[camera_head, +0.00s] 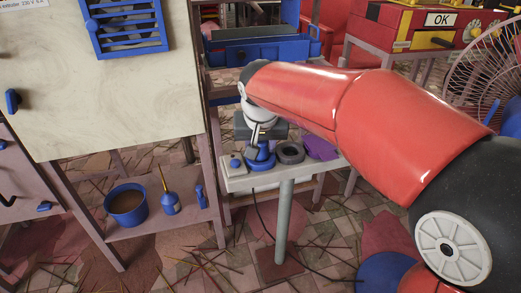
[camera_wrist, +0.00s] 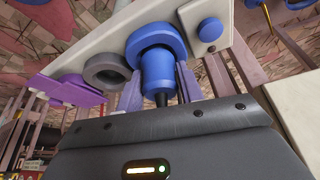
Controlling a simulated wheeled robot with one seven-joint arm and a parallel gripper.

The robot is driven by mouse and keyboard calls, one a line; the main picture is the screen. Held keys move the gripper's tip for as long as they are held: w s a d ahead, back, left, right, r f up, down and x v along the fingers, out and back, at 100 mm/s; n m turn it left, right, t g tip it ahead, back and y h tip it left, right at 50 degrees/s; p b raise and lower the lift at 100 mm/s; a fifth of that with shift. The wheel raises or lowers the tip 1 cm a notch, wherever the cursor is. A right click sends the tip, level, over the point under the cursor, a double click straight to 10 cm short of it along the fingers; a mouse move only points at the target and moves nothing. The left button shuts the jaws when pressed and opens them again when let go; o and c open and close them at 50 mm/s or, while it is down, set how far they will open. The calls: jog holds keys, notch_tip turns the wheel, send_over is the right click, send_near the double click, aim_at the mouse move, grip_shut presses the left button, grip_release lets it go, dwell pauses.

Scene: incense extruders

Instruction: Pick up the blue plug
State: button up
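The blue plug (camera_wrist: 157,75) is a short blue cylinder with a dark narrower end toward my gripper. Its other end is at a thick blue ring (camera_wrist: 140,42) on the pale stand; how deep it sits cannot be told. My gripper (camera_wrist: 160,85) has one finger on each side of the plug, with narrow gaps seeming to show, so it looks open around it. In the head view, my gripper (camera_head: 256,146) points down over the blue ring (camera_head: 262,163), and the plug is mostly hidden by the fingers.
A dark grey ring (camera_wrist: 107,70) and a purple piece (camera_wrist: 70,91) lie beside the blue ring. On its other side is a pale box with a blue button (camera_wrist: 210,30).

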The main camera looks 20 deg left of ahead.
jog(key=c, duration=0.5)
